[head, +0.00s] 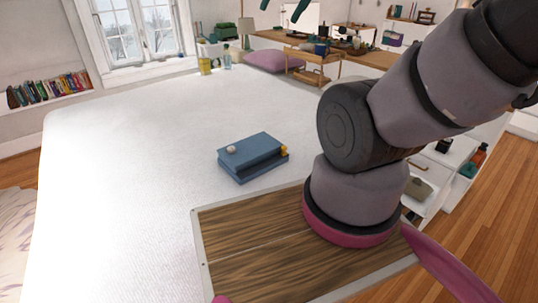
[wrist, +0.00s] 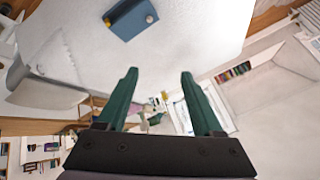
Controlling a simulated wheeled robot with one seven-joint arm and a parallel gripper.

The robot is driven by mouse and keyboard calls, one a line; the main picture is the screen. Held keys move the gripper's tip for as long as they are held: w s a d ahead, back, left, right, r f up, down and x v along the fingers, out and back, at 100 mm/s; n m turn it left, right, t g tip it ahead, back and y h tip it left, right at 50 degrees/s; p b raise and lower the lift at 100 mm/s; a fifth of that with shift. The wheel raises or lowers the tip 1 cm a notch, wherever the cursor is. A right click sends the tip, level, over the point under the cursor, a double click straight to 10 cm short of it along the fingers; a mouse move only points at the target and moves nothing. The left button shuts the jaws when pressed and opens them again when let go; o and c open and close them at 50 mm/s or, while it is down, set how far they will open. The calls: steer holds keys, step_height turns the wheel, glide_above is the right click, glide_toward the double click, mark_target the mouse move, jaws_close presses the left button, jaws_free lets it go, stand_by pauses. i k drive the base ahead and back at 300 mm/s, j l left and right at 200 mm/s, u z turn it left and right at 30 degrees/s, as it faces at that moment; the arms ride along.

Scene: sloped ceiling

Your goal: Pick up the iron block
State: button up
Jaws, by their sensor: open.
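No thing in view is plainly an iron block. A blue box-shaped object (head: 250,160) lies on the white surface (head: 130,150). A small pale round thing (head: 231,149) is on its top, and a small yellow thing (head: 284,151) is at its right side. In the wrist view the blue object (wrist: 131,17) is at the top, with the pale thing (wrist: 149,19) and the yellow thing (wrist: 107,22) at its edges. My gripper (wrist: 158,74) is open and empty, apart from the blue object. Its teal fingers also show at the top of the head view (head: 283,9).
The white surface is clear around the blue object. A pink cushion (head: 272,61), a yellow container (head: 205,66) and a bottle (head: 227,60) are at its far edge. Wooden desks (head: 370,58) with many small things stand behind. Books (head: 50,88) line a left shelf.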

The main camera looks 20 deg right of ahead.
mark_target(443, 146)
steer(key=l, duration=0.4)
steer(key=l+z, duration=0.15)
steer(key=z, duration=0.25)
steer(key=l+z, duration=0.1)
steer(key=z, duration=0.35)
steer(key=i+l+z, duration=0.65)
steer(key=i+z, duration=0.15)
steer(key=i, duration=0.2)
steer(key=i+l, duration=0.2)
steer(key=i, duration=0.25)
steer(key=i+l, duration=0.15)
steer(key=i, duration=0.3)
steer(key=k+l+u, duration=0.1)
steer(key=k, duration=0.35)
steer(key=k+l+u, duration=0.1)
steer(key=k+l, duration=0.2)
steer(key=k, duration=0.1)
